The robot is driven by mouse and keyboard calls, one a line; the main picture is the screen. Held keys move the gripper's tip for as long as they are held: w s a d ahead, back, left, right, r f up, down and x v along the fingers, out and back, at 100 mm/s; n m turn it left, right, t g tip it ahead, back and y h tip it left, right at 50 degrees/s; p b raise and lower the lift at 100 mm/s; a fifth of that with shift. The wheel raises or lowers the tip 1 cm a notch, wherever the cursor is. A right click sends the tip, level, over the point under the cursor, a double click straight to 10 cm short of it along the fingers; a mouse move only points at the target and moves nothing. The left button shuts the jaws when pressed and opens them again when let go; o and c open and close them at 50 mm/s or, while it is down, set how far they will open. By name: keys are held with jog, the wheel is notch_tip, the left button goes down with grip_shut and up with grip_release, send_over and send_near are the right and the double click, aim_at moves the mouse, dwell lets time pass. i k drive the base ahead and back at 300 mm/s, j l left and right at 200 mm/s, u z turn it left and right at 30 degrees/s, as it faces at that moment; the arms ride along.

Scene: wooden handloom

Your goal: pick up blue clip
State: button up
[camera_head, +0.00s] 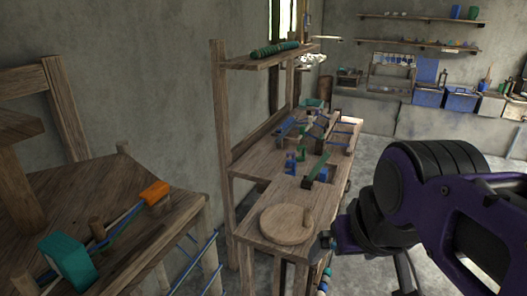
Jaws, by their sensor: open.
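Small blue pieces stand on the wooden workbench (262,192) in the middle of the view. One blue clip-like piece (290,164) is upright beside a small green piece (301,154). Another small blue piece (321,174) is by a dark green bar. At this size I cannot tell for certain which is the blue clip. My gripper (326,242) is at the bench's front right corner, at the end of my purple and black arm. It is small in view, open and seems empty. It is apart from the blue pieces, which are farther back.
A lower left table (110,215) holds a teal block (68,262) and an orange-headed tool (155,193). Floor shows right of the bench.

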aim_at(323, 176)
jog(key=z, duration=1.05)
jog(key=i+l, duration=0.1)
jog(key=l, duration=0.2)
jog(key=i+l+z, duration=0.1)
jog(key=l, duration=0.2)
jog(key=i+l+z, duration=0.2)
jog(key=i+l, duration=0.35)
jog(key=l, duration=0.15)
jog(key=i+l+u, duration=0.15)
jog(key=i, duration=0.35)
jog(key=i+l+u, duration=0.1)
jog(key=i, duration=0.4)
jog(key=i+u, duration=0.35)
jog(key=i+l+u, duration=0.2)
jog(key=i+u, duration=0.2)
jog(key=i, duration=0.2)
jog(key=i+u, duration=0.15)
jog(key=u, duration=0.25)
jog(key=i+u, duration=0.15)
jog(key=u, duration=0.25)
jog(key=i+u, duration=0.1)
jog(key=u, duration=0.7)
jog(key=i+u, duration=0.15)
jog(key=u, duration=0.7)
jog(key=i, duration=0.05)
